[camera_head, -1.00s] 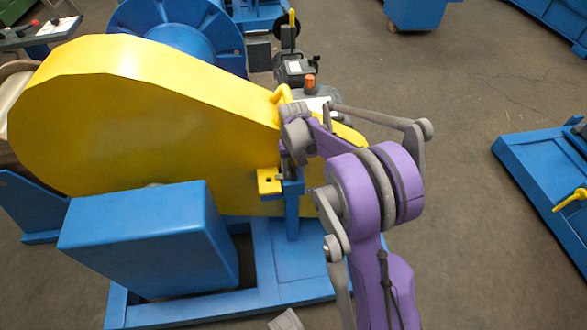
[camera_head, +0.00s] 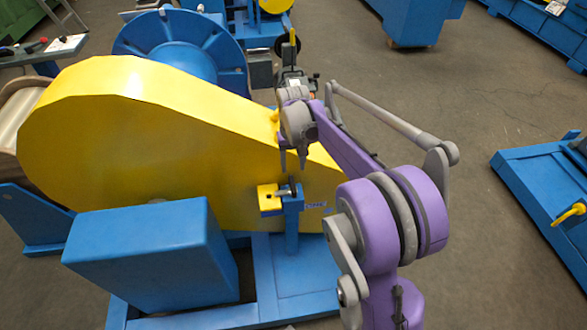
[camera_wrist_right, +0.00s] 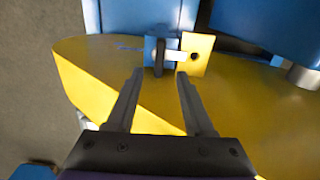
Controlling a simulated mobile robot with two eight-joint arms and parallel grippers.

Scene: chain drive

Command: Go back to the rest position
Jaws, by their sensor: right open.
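My right gripper (camera_head: 292,158) hangs in front of the narrow end of the yellow chain guard (camera_head: 150,130), above a small yellow latch plate (camera_head: 269,199) on a blue bracket (camera_head: 291,222). In the right wrist view the two fingers (camera_wrist_right: 155,105) are apart with nothing between them. The latch plate (camera_wrist_right: 196,54) and a dark pin beside it lie beyond the fingertips, apart from them. My left gripper is in neither view.
A blue box housing (camera_head: 140,252) stands on the blue base frame (camera_head: 290,280) in front of the guard. A blue flanged drum (camera_head: 180,45) is behind it. Another blue machine (camera_head: 530,190) is at the right. Open grey floor lies between.

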